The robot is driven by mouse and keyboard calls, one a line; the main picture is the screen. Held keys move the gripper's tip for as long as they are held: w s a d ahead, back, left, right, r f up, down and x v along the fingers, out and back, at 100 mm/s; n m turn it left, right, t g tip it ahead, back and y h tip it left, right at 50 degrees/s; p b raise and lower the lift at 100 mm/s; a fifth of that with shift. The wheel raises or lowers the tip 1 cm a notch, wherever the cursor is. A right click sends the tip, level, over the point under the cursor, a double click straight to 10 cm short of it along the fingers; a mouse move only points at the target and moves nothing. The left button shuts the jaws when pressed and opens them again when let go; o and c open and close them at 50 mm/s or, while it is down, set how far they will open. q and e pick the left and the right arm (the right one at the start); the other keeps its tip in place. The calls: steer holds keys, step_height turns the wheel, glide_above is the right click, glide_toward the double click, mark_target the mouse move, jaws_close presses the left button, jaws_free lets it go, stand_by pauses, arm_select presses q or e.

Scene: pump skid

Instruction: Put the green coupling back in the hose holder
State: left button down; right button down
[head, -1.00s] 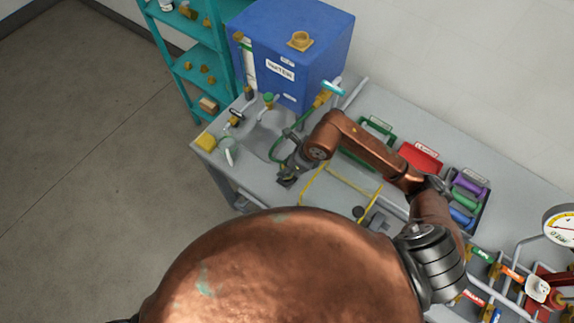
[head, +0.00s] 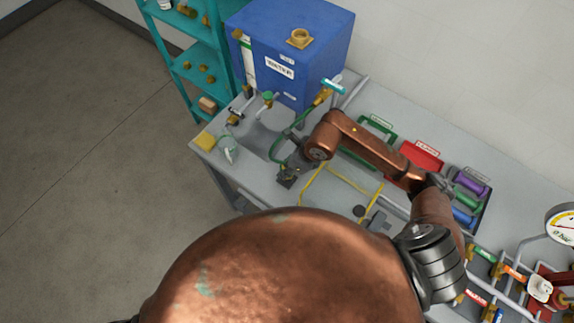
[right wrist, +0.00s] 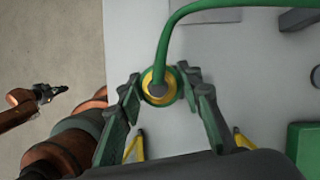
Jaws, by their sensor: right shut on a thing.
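The green coupling (right wrist: 159,86), with a yellow ring and a dark centre, sits between the fingertips of my right gripper (right wrist: 160,84) in the right wrist view. The gripper is shut on it. A green hose (right wrist: 164,45) runs from the coupling. In the head view my right gripper (head: 288,174) is low over the bench beside the blue tank, and the coupling is hidden there. The hose (head: 277,146) arcs from the tank's valve to the gripper. I cannot make out the hose holder for certain. My left gripper (right wrist: 52,93) shows small at left in the right wrist view.
The blue water tank (head: 290,55) stands at the back of the bench. A yellow sponge (head: 204,141) lies at the bench's left corner. A yellow outline (head: 327,205) marks the bench right of the gripper. A red tray (head: 421,155) and coloured cylinders lie farther right.

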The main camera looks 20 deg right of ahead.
steer(key=shift+f+b, duration=1.15)
steer(key=shift+f, duration=0.15)
steer(key=c, duration=1.3)
jaws_free()
steer(key=shift+o, duration=0.2)
steer(key=shift+d+r, duration=0.1)
steer(key=shift+r, duration=0.2)
steer(key=v, duration=1.1)
steer(key=shift+r, duration=0.2)
